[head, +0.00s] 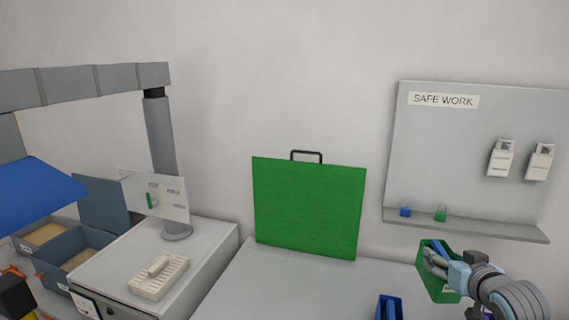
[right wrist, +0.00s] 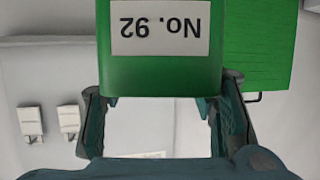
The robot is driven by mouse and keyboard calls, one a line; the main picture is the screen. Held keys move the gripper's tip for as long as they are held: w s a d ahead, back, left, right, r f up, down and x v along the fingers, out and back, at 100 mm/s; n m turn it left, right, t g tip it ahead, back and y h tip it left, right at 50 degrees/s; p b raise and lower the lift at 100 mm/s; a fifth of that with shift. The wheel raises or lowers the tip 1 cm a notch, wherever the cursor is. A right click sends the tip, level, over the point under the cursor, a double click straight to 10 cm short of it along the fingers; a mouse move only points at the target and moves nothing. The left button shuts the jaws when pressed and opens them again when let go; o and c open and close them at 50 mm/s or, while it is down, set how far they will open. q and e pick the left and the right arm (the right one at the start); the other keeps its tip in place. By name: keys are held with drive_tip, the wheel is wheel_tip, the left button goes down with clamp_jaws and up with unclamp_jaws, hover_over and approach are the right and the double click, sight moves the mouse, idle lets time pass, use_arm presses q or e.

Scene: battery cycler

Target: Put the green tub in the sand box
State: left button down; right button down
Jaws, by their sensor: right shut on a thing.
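The green tub (head: 428,284) is at the right of the head view, above the right part of the bench, with grey and blue rod-like things in it. My right gripper (head: 452,274) is shut on it. In the right wrist view the green tub (right wrist: 160,78) lies across the fingers (right wrist: 160,110) and carries a white label, "No. 92". Two open blue-grey boxes stand at the far left: a front box (head: 62,241) and a rear box (head: 17,247), both with sand-coloured fill. I cannot tell for sure which is the sand box.
A blue tub (head: 380,308) stands at the bench's front. A green case (head: 308,210) leans on the wall. A white cabinet (head: 205,250) with a pale rack (head: 158,278) stands between boxes and bench. A grey post (head: 160,140) rises behind it.

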drive_tip(key=s+a+r+n+g+y+b, duration=0.1)
drive_tip(key=s+a+r+n+y, duration=0.1)
drive_tip(key=s+a+n+y, duration=0.4)
drive_tip(key=s+a+r+n+g+y+b, duration=0.1)
drive_tip(key=s+a+r+n+y, duration=0.15)
drive_tip(key=a, duration=0.65)
drive_tip(key=s+a+f+n+g+y+b, duration=0.2)
drive_tip(key=s+a+f+n+g+y, duration=0.1)
drive_tip(key=s+f, duration=0.8)
drive_tip(key=shift+s+a+f+n+y+b, duration=0.2)
drive_tip(key=shift+s+a+n+y+b, duration=0.3)
drive_tip(key=shift+a, duration=0.6)
drive_tip(key=shift+s, duration=0.1)
